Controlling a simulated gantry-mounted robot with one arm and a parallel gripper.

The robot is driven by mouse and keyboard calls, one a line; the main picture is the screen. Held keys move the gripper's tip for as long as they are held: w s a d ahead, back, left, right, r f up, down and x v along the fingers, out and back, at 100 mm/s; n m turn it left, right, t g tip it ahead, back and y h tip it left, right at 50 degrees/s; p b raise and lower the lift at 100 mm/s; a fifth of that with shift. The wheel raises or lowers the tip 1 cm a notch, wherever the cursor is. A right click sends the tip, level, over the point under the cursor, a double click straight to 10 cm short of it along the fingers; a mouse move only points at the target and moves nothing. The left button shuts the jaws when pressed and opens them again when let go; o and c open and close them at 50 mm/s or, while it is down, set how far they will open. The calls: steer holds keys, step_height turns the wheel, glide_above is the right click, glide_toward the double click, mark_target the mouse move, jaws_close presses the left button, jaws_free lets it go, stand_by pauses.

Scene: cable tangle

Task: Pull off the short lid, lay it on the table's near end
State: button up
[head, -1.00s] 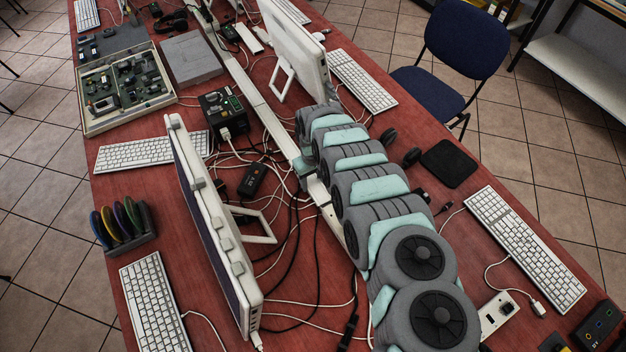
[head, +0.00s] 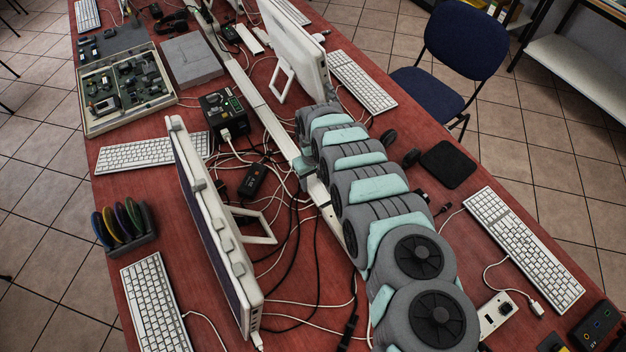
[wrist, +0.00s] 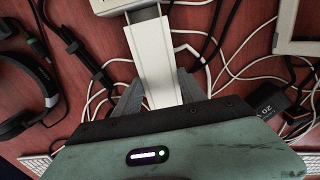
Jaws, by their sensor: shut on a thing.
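The short lid (wrist: 160,62) is a smooth white strip on the cable trunking, running up the middle of the wrist view. My gripper (wrist: 161,97) has one grey finger on each side of it and is shut on it. In the head view the gripper (head: 303,167) is low over the trunking, mostly behind my arm. A white piece of the trunking line (head: 318,193) shows beside it. I cannot tell whether the lid is lifted off its channel. The long white stretch of trunking (head: 258,98) runs on toward the table's far end.
Loose white and black cables tangle around the trunking. A monitor (head: 212,225) stands close on the left, another monitor (head: 297,50) beyond. A black headset (wrist: 25,95) and a black power brick (wrist: 275,103) lie near the gripper. Keyboards (head: 525,250) line the table edges.

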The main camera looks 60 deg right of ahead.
mark_target(313, 183)
steer(key=shift+r+p, duration=1.65)
steer(key=shift+r, duration=0.35)
